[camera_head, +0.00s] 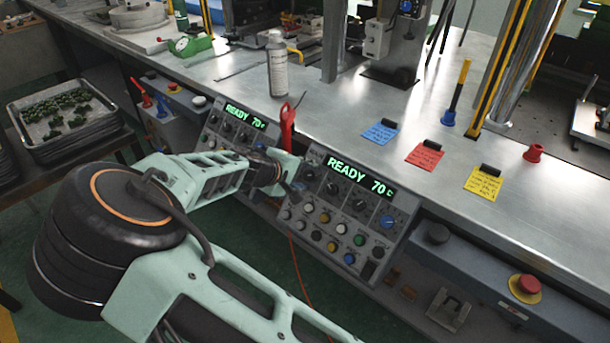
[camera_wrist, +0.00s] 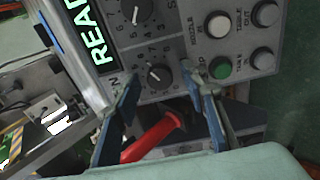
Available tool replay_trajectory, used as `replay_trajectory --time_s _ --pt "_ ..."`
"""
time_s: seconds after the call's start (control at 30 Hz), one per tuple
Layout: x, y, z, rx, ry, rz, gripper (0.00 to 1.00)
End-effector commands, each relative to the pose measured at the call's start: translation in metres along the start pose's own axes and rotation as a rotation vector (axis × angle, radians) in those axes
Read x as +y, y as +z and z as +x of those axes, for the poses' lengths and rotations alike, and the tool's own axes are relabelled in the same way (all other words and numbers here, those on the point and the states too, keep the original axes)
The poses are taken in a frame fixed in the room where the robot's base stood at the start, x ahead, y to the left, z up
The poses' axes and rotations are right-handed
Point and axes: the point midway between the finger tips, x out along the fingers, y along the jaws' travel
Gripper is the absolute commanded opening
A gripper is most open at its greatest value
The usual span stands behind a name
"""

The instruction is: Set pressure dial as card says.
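The right control panel (camera_head: 345,215) has a green READY 70 display, a row of dials, and several coloured buttons. In the wrist view, a black dial (camera_wrist: 158,75) with a numbered scale faces me; it appears to be the leftmost in this panel's row. My gripper (camera_wrist: 161,78) is open, one finger either side of this dial, with no clear contact. In the head view, my gripper (camera_head: 292,186) is at the panel's left edge, its fingers hard to make out. Blue (camera_head: 380,132), red (camera_head: 424,155) and yellow (camera_head: 483,184) cards lie clipped on the table, their writing too small to read.
A red-handled tool (camera_head: 288,125) stands between the two panels; a red handle (camera_wrist: 150,138) also shows below the dial in the wrist view. A left panel (camera_head: 225,130) also reads READY 70. A bottle (camera_head: 277,65) stands behind. A red stop button (camera_head: 525,287) is at lower right.

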Motion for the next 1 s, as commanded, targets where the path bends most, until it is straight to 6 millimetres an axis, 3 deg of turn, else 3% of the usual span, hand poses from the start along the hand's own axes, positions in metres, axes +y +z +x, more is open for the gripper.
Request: replay_trajectory --time_s 0.17,0.6,0.8,1.0 --pt "0.000 -0.001 -0.022 0.004 -0.001 -0.001 0.39" --pt "-0.001 -0.001 -0.103 0.003 -0.001 -0.001 0.39" --pt "0.000 0.000 -0.117 0.001 -0.001 0.000 0.39" --pt "0.000 0.000 -0.118 0.000 0.000 0.001 0.39"
